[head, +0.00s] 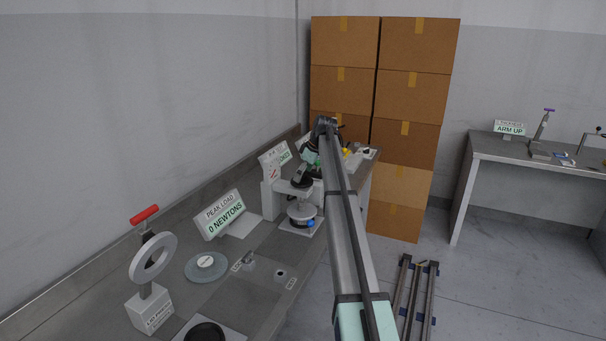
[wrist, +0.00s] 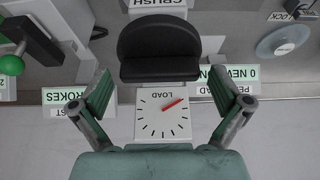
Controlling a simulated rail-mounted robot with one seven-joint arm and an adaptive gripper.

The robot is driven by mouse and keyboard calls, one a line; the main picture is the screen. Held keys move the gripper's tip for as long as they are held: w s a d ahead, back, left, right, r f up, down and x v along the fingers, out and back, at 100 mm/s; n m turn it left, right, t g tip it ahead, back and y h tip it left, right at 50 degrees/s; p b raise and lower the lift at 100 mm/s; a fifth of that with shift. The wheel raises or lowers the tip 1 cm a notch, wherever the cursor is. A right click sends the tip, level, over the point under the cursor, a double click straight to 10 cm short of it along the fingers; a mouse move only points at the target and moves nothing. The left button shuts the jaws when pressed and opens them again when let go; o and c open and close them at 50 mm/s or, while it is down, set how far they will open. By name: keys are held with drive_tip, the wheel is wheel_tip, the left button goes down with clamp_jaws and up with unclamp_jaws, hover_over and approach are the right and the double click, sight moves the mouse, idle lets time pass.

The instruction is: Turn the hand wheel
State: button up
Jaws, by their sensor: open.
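In the wrist view, a dark rounded part (wrist: 158,46), which looks like the hand wheel, lies just beyond my fingertips. A white load dial (wrist: 163,125) with a red needle shows between my fingers. My gripper (wrist: 159,80) is open and empty, its two green fingers spread wide to either side, apart from the dark part. My arm hides part of that area, and I cannot make out the wheel clearly there.
The bench holds a "PEAK LOAD 0 NEWTONS" sign (head: 222,214), a grey round plate (head: 206,266) and a ring on a stand (head: 153,259). In the wrist view, a dark lever with a green ball (wrist: 11,65) is at left. Stacked boxes (head: 410,95) stand behind.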

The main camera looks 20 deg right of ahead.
drive_tip(key=c, duration=1)
drive_tip(key=shift+m, duration=0.3)
drive_tip(key=shift+s+a+f+m+t+h+b, duration=0.1)
drive_tip(key=shift+m+t+h+b, duration=0.35)
drive_tip(key=shift+m, duration=0.75)
drive_tip(key=m+h, duration=0.1)
drive_tip(key=m, duration=0.1)
drive_tip(key=m+b, duration=0.1)
drive_tip(key=m, duration=0.1)
drive_tip(key=shift+a+m+h, duration=0.1)
drive_tip(key=shift+m+h, duration=0.2)
drive_tip(key=shift+h, duration=0.05)
drive_tip(key=m+h, duration=0.1)
drive_tip(key=m, duration=0.2)
drive_tip(key=shift+a+m+g+h, duration=0.15)
drive_tip(key=shift+m+h, duration=0.3)
drive_tip(key=shift+m, duration=0.6)
drive_tip(key=shift+d+m+g+h, duration=0.1)
drive_tip(key=shift+m+h, duration=0.35)
drive_tip(key=shift+m, duration=0.6)
